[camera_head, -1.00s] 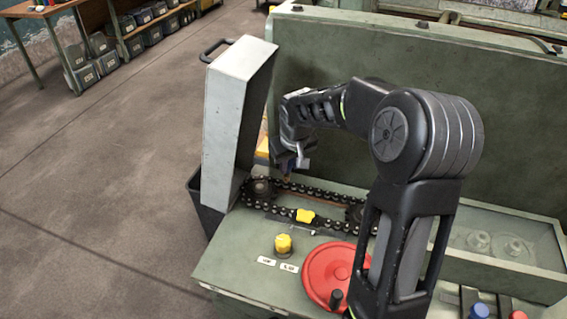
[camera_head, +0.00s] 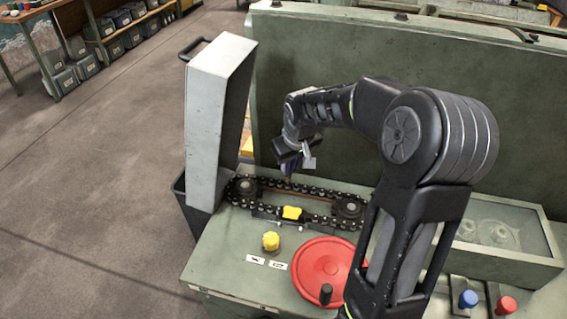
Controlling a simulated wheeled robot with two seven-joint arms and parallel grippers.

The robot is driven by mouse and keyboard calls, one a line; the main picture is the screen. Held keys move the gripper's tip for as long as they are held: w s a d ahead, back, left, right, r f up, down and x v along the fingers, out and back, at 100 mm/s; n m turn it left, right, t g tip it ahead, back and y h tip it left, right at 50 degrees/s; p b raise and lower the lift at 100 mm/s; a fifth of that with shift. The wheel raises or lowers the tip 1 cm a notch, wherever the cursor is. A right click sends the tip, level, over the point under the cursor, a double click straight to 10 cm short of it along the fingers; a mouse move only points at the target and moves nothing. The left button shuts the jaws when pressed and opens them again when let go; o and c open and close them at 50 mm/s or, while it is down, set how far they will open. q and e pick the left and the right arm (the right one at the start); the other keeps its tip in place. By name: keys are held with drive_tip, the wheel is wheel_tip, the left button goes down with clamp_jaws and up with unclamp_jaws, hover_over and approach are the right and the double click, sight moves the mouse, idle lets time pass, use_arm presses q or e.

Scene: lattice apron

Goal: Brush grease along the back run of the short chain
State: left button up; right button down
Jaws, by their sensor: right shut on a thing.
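The short chain (camera_head: 318,220) is a dark loop around two sprockets, the left sprocket (camera_head: 245,187) and the right sprocket (camera_head: 349,207), on the green machine top. Its back run lies on the side toward the tall green panel. My right gripper (camera_head: 290,165) is over the back run, left of its middle, pointing down. It is shut on a small brush (camera_head: 288,180), mostly hidden by the gripper; its tip is at or just above the back run, and I cannot tell whether it touches. My left gripper is out of view.
A grey open cover (camera_head: 215,120) stands left of the chain. A yellow block (camera_head: 291,213) sits at the front run. A yellow knob (camera_head: 271,241), a red handwheel (camera_head: 325,268) and blue (camera_head: 468,299) and red buttons (camera_head: 507,305) are in front. A green panel (camera_head: 330,60) rises behind.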

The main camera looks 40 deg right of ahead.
drive_tip(key=shift+s+d, duration=0.15)
drive_tip(key=shift+s, duration=0.05)
drive_tip(key=shift+s, duration=0.1)
drive_tip(key=shift+s+d+b, duration=0.15)
drive_tip(key=shift+s+d, duration=0.35)
drive_tip(key=shift+s, duration=0.2)
drive_tip(key=shift+s+d+b, duration=0.15)
drive_tip(key=shift+s+d, duration=0.35)
drive_tip(key=shift+s, duration=0.2)
drive_tip(key=shift+s+d+f+b, duration=0.1)
drive_tip(key=shift+s+d+b, duration=0.1)
drive_tip(key=shift+s+d, duration=0.45)
drive_tip(key=shift+s+d+f+b, duration=0.15)
drive_tip(key=shift+s+d, duration=0.2)
drive_tip(key=shift+s, duration=0.45)
drive_tip(key=shift+r, duration=0.1)
drive_tip(key=shift+s+d+b, duration=0.2)
drive_tip(key=shift+s+d, duration=0.35)
drive_tip(key=shift+s, duration=0.2)
drive_tip(key=shift+s+d+b, duration=0.2)
drive_tip(key=shift+s+d, duration=0.3)
drive_tip(key=shift+s, duration=0.25)
drive_tip(key=shift+s+d+b, duration=0.25)
drive_tip(key=shift+s+d, duration=0.25)
drive_tip(key=shift+s, duration=0.25)
drive_tip(key=shift+s+d+b, duration=0.2)
drive_tip(key=shift+s+d, duration=0.3)
drive_tip(key=shift+s, duration=0.2)
